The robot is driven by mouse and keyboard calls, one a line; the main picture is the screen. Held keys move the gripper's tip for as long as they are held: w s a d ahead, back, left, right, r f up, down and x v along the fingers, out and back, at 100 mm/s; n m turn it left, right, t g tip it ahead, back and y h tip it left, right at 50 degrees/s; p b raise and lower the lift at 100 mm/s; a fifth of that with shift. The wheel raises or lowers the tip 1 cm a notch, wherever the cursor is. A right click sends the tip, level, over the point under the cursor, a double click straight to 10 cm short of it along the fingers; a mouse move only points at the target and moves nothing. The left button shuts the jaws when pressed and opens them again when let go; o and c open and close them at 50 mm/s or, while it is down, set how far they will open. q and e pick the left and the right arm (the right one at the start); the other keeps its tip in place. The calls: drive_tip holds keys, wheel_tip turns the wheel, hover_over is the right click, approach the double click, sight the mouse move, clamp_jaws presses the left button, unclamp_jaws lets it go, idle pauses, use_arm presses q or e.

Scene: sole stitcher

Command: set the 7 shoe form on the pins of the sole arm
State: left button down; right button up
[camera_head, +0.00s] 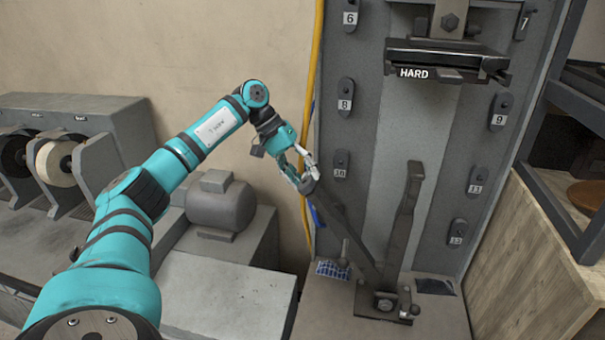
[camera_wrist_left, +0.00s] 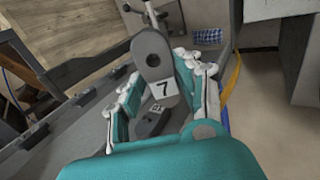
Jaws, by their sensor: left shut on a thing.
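The form points away from the fingers. A dark arm (camera_head: 365,258) leans up left from the base toward my gripper; a second, bent arm (camera_head: 408,205) stands upright to its right. I cannot tell which is the sole arm, nor whether the form touches it. The pins are not distinguishable. My right gripper is not in view.
Numbered plates, such as 8 (camera_head: 345,97) and 9 (camera_head: 501,111), line the panel (camera_head: 362,60). A HARD shelf (camera_head: 447,60) juts out above. A yellow cable (camera_head: 314,60) runs down the panel's left edge. A motor (camera_head: 222,205) stands left; a wooden cabinet (camera_head: 530,260) stands right.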

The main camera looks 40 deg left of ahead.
use_arm(q)
drive_tip(key=shift+d+f, duration=0.1)
idle(0.4)
drive_tip(key=shift+w+d+f, duration=0.1)
drive_tip(key=shift+f, duration=0.1)
idle(0.5)
drive_tip(key=c, duration=0.8)
unclamp_jaws()
drive_tip(key=v, duration=1.2)
drive_tip(key=shift+d, duration=0.1)
